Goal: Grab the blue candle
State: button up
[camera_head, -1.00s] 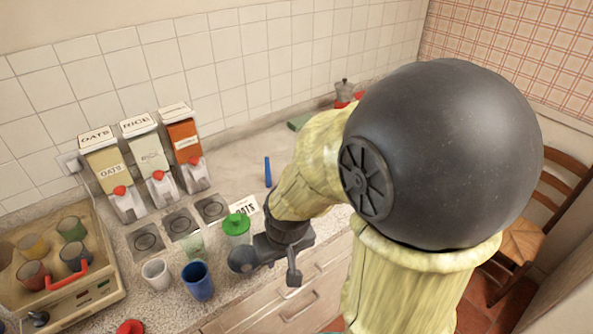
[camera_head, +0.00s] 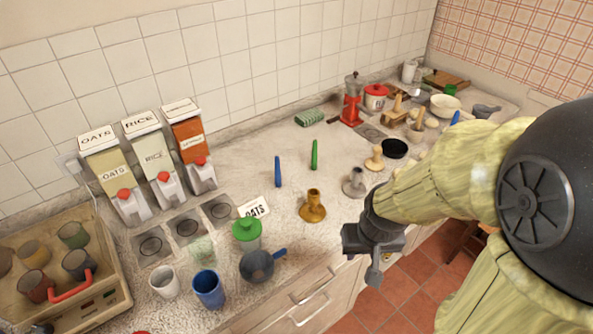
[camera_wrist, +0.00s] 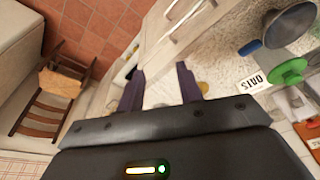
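A slim blue candle (camera_head: 278,171) stands on the speckled counter, left of a similar green candle (camera_head: 314,155). Another blue stick-like thing (camera_head: 455,117) shows at the far right, partly behind my arm; I cannot tell if it is a candle. My gripper (camera_head: 372,268) hangs over the counter's front edge, to the right of and nearer than the blue candle, clearly apart from it. In the wrist view my gripper (camera_wrist: 160,90) has its two dark fingers spread, with nothing between them. I cannot make out the blue candle in the wrist view.
A brass candle holder (camera_head: 313,206) and a grey one (camera_head: 355,183) stand between my gripper and the candles. The counter around the blue candle is clear.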

jog(key=shift+d, duration=0.2)
jog(key=w+a+f+n+t+y+b, duration=0.1)
jog(key=w+a+t+b, duration=0.1)
jog(key=w, duration=0.3)
jog(key=w+a+f+n+t+y+b, duration=0.1)
jog(key=w+a+f+t+b, duration=0.1)
jog(key=w+t, duration=0.2)
jog(key=w+a+f+n+t+b, duration=0.1)
jog(key=w+a+f+t+b, duration=0.1)
jog(key=w, duration=0.6)
jog(key=shift+w+a+t+y+b, duration=0.2)
jog(key=shift+a+t+y+b, duration=0.25)
jog(key=shift+t, duration=0.25)
jog(key=w+a+r+n+t+y+b, duration=0.1)
jog(key=w+a+t+y+b, duration=0.1)
jog(key=a, duration=0.4)
jog(key=shift+r+n+t+y+b, duration=0.25)
jog(key=shift+n+t+y+b, duration=0.2)
jog(key=shift+t+y, duration=0.8)
jog(key=shift+w, duration=0.15)
